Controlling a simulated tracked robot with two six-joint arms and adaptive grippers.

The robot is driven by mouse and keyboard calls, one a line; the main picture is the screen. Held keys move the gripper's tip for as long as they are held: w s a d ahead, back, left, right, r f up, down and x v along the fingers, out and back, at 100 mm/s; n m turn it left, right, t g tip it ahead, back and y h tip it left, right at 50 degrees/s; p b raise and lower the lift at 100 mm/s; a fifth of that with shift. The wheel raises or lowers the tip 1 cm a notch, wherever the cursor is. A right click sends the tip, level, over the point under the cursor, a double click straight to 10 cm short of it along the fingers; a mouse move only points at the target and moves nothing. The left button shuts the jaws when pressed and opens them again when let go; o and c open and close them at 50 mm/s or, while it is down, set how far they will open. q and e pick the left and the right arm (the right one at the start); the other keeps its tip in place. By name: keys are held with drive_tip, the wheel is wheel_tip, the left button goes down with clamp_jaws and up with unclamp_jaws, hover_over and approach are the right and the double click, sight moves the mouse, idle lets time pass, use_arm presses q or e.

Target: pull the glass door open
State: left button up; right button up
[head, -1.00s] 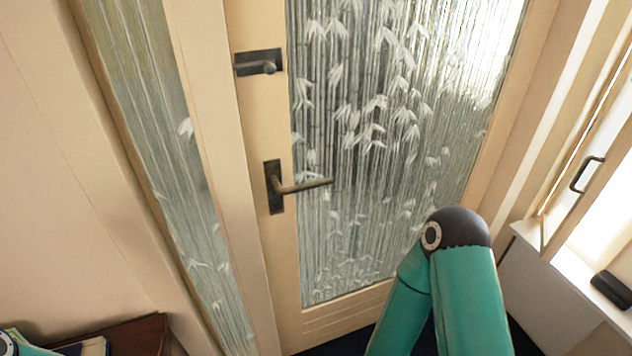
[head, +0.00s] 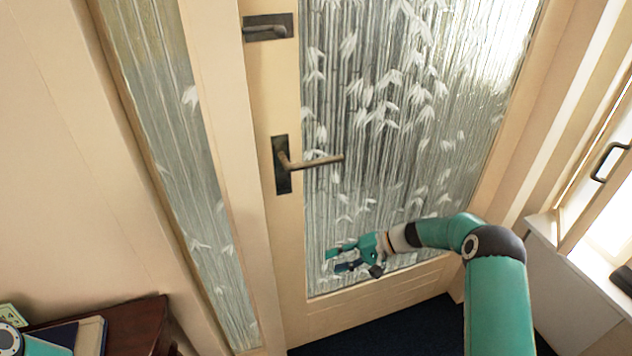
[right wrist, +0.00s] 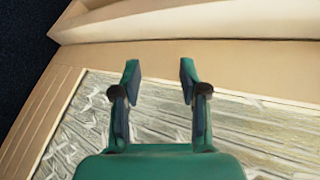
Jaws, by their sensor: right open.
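The glass door (head: 400,130) has a cream frame and a patterned pane with white bamboo leaves. It looks closed. A dark lever handle (head: 312,161) sits on its left stile and points right. My right gripper (head: 338,260) is in front of the lower left of the pane, below the lever and apart from it. In the right wrist view its two fingers (right wrist: 158,78) are spread with nothing between them, and the door's frame and pane lie beyond. The lever does not show there. My left gripper is not in view.
A second dark latch (head: 268,28) is higher on the stile. A narrow glass side panel (head: 180,150) stands left of the door. A dark wooden table (head: 130,325) is at lower left, and a window with a sill (head: 590,265) is at right. Dark blue floor (head: 385,328) shows below the door.

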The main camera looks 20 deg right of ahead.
drive_tip(key=w+d+r+n+t+y+b, duration=0.1)
drive_tip(key=w+d+r+t+y, duration=0.15)
drive_tip(key=r, duration=0.35)
drive_tip(key=w+d+r+n+t+y+b, duration=0.1)
drive_tip(key=w+d+r+n, duration=0.1)
drive_tip(key=d+r, duration=0.3)
drive_tip(key=n+g+y, duration=0.2)
drive_tip(key=n+y, duration=0.3)
drive_tip(key=n, duration=0.2)
approach(323, 162)
drive_tip(key=shift+m+t, duration=0.25)
drive_tip(key=shift+m, duration=0.05)
drive_tip(key=p+x, duration=0.1)
drive_tip(key=x, duration=0.2)
drive_tip(key=p+x, duration=0.1)
drive_tip(key=x, duration=0.2)
drive_tip(key=p+x, duration=0.1)
drive_tip(key=x, duration=0.2)
drive_tip(key=shift+w+a+f, duration=0.2)
drive_tip(key=shift+w+a, duration=0.15)
drive_tip(key=shift+w, duration=0.15)
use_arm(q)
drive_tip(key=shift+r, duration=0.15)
